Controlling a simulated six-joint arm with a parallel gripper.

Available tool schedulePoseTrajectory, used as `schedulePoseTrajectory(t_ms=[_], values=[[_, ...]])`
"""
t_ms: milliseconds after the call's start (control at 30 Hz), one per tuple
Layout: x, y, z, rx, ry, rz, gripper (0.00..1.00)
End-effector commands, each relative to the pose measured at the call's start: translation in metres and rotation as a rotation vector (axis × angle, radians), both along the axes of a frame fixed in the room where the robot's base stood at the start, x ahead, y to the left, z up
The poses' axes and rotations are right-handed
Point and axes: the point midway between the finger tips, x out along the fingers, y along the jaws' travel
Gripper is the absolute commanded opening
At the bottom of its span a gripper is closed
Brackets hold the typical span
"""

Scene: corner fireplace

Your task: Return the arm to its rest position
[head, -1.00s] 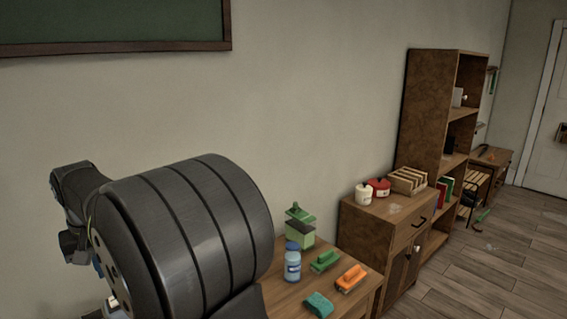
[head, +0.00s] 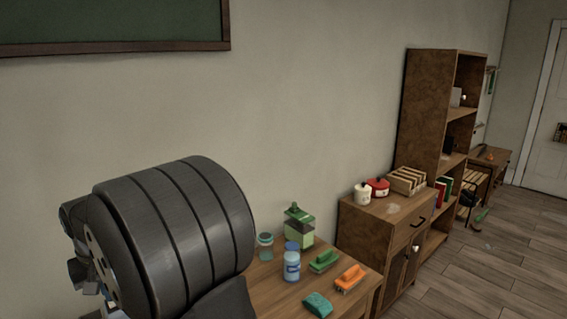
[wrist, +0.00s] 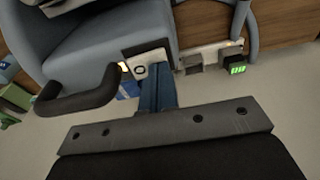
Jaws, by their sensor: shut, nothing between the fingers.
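My arm (head: 175,235) fills the lower left of the head view as a large dark ribbed joint, with smaller links behind it at the left. My gripper (wrist: 156,82) shows in the wrist view as narrow blue fingers beyond a grey bolted plate. The fingers are shut with nothing between them. They point toward parts of my own body, blue-grey and close by. In the head view the gripper is hidden behind the arm.
A wooden table (head: 335,288) holds a jar (head: 265,247), blue bottle (head: 291,264), green-lidded container (head: 300,228), green brush (head: 324,261), orange brush (head: 351,279) and teal sponge (head: 317,304). A cabinet (head: 375,230) and tall shelf (head: 425,110) stand right. Floor at far right is mostly clear.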

Motion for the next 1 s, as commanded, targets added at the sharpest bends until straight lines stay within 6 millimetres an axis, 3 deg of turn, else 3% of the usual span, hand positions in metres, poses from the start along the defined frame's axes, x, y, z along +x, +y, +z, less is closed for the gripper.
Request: schedulePoseTrajectory(t_ms=[467, 667, 867, 1000], values=[[0.000, 0.000, 0.003, 0.001, -0.001, 0.000, 0.00], [0.000, 0.001, 0.028, 0.004, -0.003, 0.000, 0.00], [0.001, 0.001, 0.067, 0.004, -0.003, 0.000, 0.00], [0.000, -0.001, 0.040, -0.004, 0.003, 0.000, 0.00]])
